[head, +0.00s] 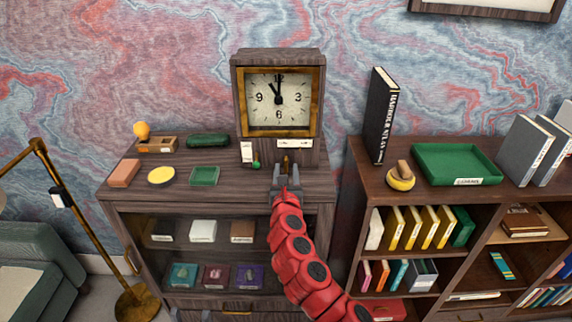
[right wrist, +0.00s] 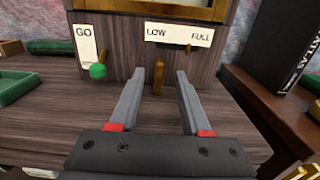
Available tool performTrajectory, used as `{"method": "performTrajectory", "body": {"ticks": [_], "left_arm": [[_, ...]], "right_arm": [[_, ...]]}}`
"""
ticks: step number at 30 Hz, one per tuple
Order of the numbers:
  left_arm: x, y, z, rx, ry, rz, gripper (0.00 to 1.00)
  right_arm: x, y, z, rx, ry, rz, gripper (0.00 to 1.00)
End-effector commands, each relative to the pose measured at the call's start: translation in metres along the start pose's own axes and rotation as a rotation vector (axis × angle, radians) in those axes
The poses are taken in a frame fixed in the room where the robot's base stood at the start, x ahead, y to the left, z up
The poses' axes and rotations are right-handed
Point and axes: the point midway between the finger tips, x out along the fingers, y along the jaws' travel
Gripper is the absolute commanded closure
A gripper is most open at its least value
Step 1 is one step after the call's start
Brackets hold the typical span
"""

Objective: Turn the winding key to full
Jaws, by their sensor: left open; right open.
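A wooden mantel clock (head: 237,95) with a brass-framed dial stands on the cabinet. The winding key (right wrist: 158,77) is a small upright brass piece low on its front. Above it is a white strip (right wrist: 165,35) marked LOW at left and FULL at right, with a dark pointer at its lower edge between the words. My right gripper (head: 285,170) is open in front of the key; in the right wrist view its fingers (right wrist: 158,82) stand on either side of the key, apart from it. Whether the tips reach the key's depth is unclear. My left gripper is not in view.
A green-knobbed lever (right wrist: 97,71) under a GO plate (right wrist: 86,45) is left of the key. A green tray (head: 205,176), yellow disc (head: 161,175) and orange block (head: 124,173) lie on the cabinet top. A bookshelf (head: 370,185) stands close at right.

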Motion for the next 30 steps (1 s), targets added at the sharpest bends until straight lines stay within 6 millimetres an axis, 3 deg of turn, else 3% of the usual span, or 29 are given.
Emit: {"method": "performTrajectory", "body": {"ticks": [6, 18, 19, 27, 30], "left_arm": [[0.003, 0.000, 0.000, 0.000, 0.000, 0.000, 0.50], [0.003, 0.000, -0.001, 0.000, 0.000, 0.000, 0.50], [0.003, 0.000, -0.001, 0.000, 0.000, 0.000, 0.50], [0.003, 0.000, -0.001, 0.000, 0.000, 0.000, 0.50], [0.003, 0.000, -0.001, 0.000, 0.000, 0.000, 0.50]], "right_arm": [[0.017, 0.000, 0.002, 0.002, -0.002, 0.000, 0.53], [0.022, 0.001, 0.000, 0.000, 0.001, 0.000, 0.53], [0.022, 0.001, 0.000, 0.000, 0.001, 0.000, 0.54], [0.022, 0.001, 0.000, 0.000, 0.000, 0.001, 1.00], [0.022, 0.001, 0.000, 0.000, 0.000, 0.000, 1.00]]}}
